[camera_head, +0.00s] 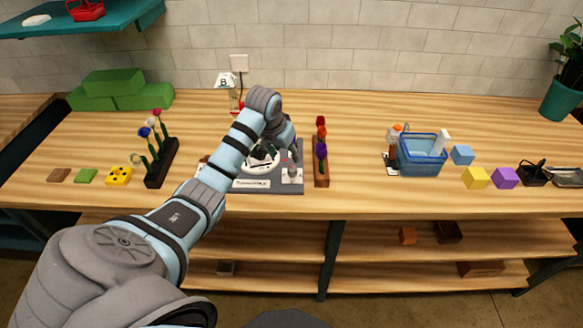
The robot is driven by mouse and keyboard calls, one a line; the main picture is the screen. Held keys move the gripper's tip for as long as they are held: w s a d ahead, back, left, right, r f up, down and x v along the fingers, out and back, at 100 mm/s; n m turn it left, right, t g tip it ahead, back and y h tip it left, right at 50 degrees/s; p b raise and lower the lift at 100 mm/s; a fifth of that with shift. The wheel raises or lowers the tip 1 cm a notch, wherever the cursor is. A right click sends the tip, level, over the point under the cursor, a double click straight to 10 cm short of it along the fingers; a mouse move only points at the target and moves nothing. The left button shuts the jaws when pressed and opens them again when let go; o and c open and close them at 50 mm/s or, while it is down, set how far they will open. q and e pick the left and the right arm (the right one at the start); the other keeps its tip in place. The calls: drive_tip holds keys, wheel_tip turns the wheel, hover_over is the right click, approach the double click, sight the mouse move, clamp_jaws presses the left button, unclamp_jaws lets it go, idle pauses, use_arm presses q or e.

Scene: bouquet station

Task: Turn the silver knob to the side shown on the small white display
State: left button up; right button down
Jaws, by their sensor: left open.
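My left arm reaches over a grey station (299,184) on the table. My left gripper (294,152) is open, small in the picture and partly hidden by its own wrist. It is just above a silver knob (292,174) on the right of the station; I cannot tell whether they touch. A round white dial or plate (259,167) sits left of the knob, partly covered by the arm. A small white display (226,80) with what looks like a letter B stands behind the station. My right gripper is not in view.
A dark rack (155,178) of flowers stands left, and a wooden rack (321,178) of red and purple flowers stands right beside the station. A blue basket (422,156) and coloured blocks lie further right. Green blocks (115,95) are at back left. The front strip is mostly clear.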

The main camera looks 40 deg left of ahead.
sight(292, 169)
use_arm(q)
drive_tip(key=b+x, duration=0.2)
drive_tip(key=x, duration=0.9)
drive_tip(key=shift+f, duration=0.1)
drive_tip(key=shift+s, duration=0.1)
drive_tip(key=shift+c, duration=0.2)
clamp_jaws()
drive_tip(key=shift+a+m, duration=0.1)
drive_tip(key=shift+m, duration=0.8)
drive_tip(key=shift+m+h, duration=0.6)
drive_tip(key=shift+m, duration=0.1)
drive_tip(key=shift+o, duration=0.2)
unclamp_jaws()
